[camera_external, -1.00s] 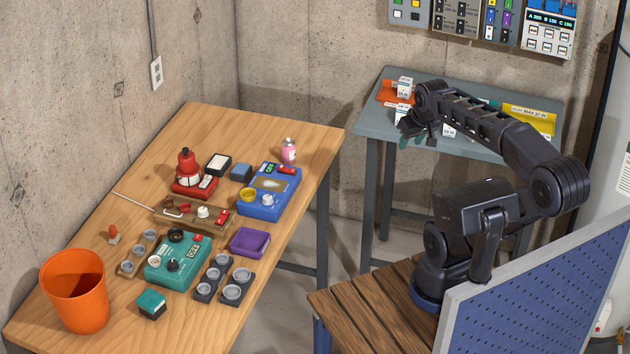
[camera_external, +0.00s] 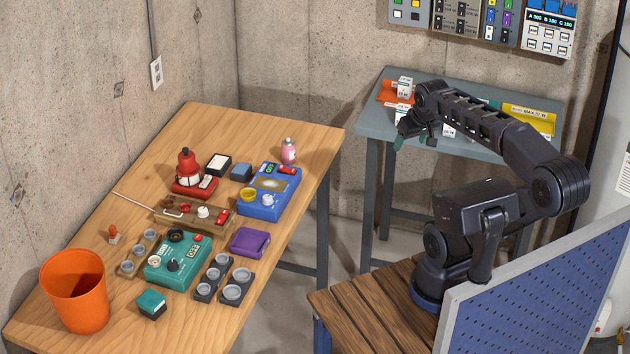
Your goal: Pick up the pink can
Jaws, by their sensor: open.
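The pink can (camera_external: 289,151) stands upright near the far right corner of the wooden table (camera_external: 300,205). It is small, with a pink body and a pale top. My gripper (camera_external: 408,138) is over the front left edge of the grey table, to the right of the can and well apart from it. It points downward, and its jaws are open with nothing seen between them.
A blue device (camera_external: 268,193) stands just in front of the can, with a small blue block (camera_external: 241,172) to its left. The grey table (camera_external: 372,128) holds an orange bin (camera_external: 388,91), a yellow bin (camera_external: 530,118) and small white boxes. A floor gap separates the tables.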

